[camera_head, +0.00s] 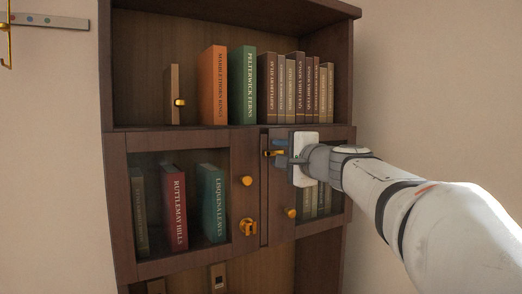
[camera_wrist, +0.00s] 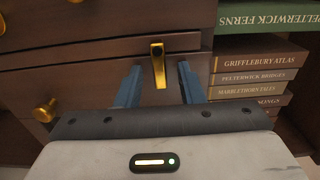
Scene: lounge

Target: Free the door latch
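A dark wooden bookcase has two glass-fronted doors side by side. A small brass latch (camera_head: 272,154) sits at the top inner corner of the right door. In the wrist view, this latch (camera_wrist: 158,65) is a short brass lever. My gripper (camera_head: 279,148) is at this latch; in the wrist view, its two blue fingers (camera_wrist: 160,84) are apart, one on each side of the lever, with visible gaps. Whether they touch the wood cannot be told. Another brass fitting (camera_head: 248,227) sits low on the left door. My wrist hides part of the right door.
Brass knobs stick out from the left door (camera_head: 246,181) and right door (camera_head: 291,213). Several books stand on the open shelf above, including a green one (camera_head: 242,86) and an orange one (camera_head: 212,86). More books stand behind the glass. Free room lies in front of the left door.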

